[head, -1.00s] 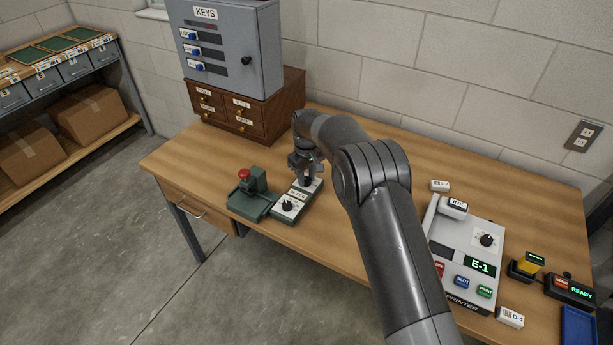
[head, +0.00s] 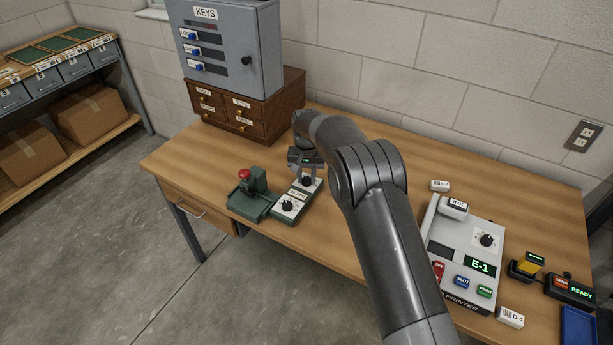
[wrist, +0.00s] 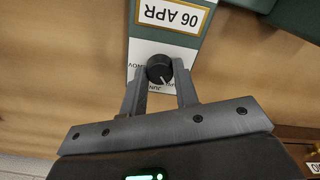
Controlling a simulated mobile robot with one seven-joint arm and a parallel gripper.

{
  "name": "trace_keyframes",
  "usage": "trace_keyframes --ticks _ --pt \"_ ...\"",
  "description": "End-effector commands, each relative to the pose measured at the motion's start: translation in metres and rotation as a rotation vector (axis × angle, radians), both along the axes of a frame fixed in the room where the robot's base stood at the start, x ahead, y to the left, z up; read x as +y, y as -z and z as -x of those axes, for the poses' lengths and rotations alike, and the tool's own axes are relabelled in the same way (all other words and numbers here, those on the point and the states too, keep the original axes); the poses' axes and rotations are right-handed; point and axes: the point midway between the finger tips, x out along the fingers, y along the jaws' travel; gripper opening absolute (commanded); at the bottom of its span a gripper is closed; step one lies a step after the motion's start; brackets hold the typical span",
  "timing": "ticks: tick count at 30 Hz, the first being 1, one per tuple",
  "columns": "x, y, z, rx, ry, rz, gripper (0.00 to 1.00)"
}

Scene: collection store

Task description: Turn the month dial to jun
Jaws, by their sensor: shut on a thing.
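The month dial is a black knob (wrist: 158,70) on a white plate with month marks, at the far end of a green date stamp unit (head: 279,213). My gripper (wrist: 160,76) is shut on the knob, with one finger on each side. A white line on the knob points down in the wrist view, near a mark that seems to read JUN; the exact setting is hard to tell. The date window (wrist: 170,15) reads 06 APR. In the head view, my gripper (head: 306,174) is over the far dial, and the near dial (head: 288,205) is free.
A green press with a red button (head: 244,174) stands left of the dial unit. A wooden drawer box (head: 250,105) under a grey key cabinet (head: 225,45) stands behind. A label printer (head: 465,250) is at the right.

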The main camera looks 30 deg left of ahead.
Motion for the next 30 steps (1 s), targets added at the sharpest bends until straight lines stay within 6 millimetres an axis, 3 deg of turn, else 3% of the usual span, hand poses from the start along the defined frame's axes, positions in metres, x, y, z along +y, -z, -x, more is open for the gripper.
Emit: trace_keyframes --ticks 15,30 --pt "0.0005 0.0 0.0004 0.0 0.453 0.001 0.05" --pt "0.0001 0.0 0.0 0.0 0.661 0.0 0.05"
